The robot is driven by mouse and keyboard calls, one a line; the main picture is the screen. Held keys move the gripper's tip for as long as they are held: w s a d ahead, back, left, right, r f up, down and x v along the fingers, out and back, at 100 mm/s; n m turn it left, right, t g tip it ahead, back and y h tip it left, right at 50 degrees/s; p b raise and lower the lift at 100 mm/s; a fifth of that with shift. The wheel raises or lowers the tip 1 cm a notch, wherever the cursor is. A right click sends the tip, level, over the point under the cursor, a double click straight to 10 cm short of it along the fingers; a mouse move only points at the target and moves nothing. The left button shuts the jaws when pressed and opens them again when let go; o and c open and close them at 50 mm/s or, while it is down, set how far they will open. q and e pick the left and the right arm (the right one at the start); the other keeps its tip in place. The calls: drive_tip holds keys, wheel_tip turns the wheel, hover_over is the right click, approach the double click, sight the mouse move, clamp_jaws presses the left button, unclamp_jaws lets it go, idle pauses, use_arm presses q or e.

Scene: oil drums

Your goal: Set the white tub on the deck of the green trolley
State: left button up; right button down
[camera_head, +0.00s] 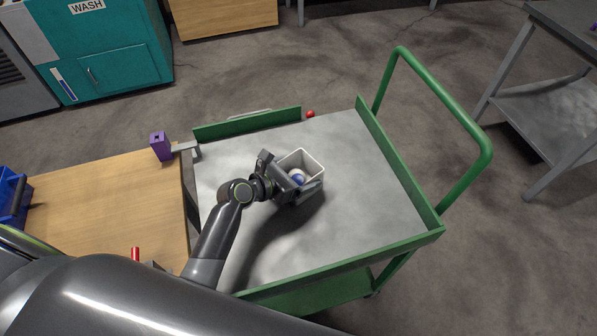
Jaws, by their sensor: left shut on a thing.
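The white tub (313,162) is a small open box with a blue and white item inside it. It is over the grey deck (375,195) of the green trolley (437,224), near the deck's middle. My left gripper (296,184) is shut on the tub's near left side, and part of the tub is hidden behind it. A shadow lies beside the tub; I cannot tell whether its base touches the deck. My right gripper is not in view.
A wooden table (95,205) adjoins the trolley at left, with a purple object (161,146) near its corner. A blue crate (10,195) is at far left. A green rail edges the deck, and the right half of the deck is clear. A grey table (560,110) stands at right.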

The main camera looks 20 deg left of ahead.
use_arm(q)
drive_tip(key=shift+f, duration=0.15)
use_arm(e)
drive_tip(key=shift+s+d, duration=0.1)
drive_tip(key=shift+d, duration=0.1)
use_arm(q)
drive_tip(key=o, duration=0.8)
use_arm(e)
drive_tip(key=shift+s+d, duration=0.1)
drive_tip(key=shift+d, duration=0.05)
use_arm(q)
drive_tip(key=shift+r, duration=0.25)
drive_tip(key=shift+s+a+r+p, duration=0.2)
drive_tip(key=shift+s+p, duration=0.1)
drive_tip(key=shift+p, duration=0.15)
drive_tip(key=p+v, duration=0.6)
drive_tip(key=v, duration=0.5)
drive_tip(key=shift+s+a+f, duration=0.1)
drive_tip(key=shift+f, duration=0.05)
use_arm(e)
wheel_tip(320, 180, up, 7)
